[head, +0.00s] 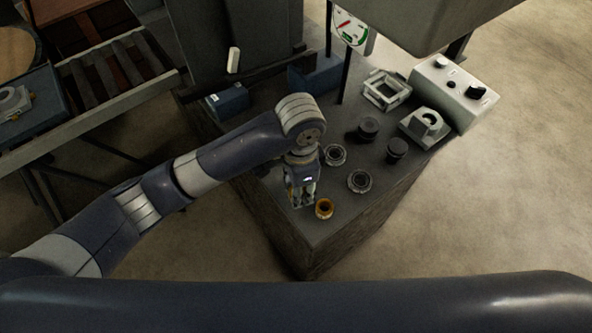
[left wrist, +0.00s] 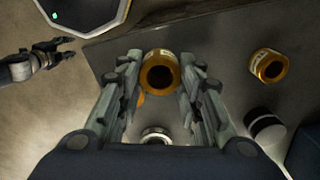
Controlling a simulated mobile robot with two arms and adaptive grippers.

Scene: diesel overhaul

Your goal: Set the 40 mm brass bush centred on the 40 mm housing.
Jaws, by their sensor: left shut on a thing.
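My left gripper (head: 302,203) is low over the near part of the dark bench top. In the left wrist view its fingers (left wrist: 160,78) are shut on a brass bush (left wrist: 160,72), whose open bore faces the camera. Two such rings, one nearer (head: 360,181) and one farther (head: 335,155), stand on the bench; I cannot tell which is the 40 mm housing. My right gripper (left wrist: 70,47) is open and empty in the wrist view.
A second brass bush (left wrist: 268,66) and a dark, white-banded cylinder (left wrist: 265,130) stand to the right in the wrist view. Dark cylinders (head: 368,129) (head: 397,149), a grey bearing block (head: 425,126), a square frame (head: 385,89) and a control box (head: 453,91) stand farther back.

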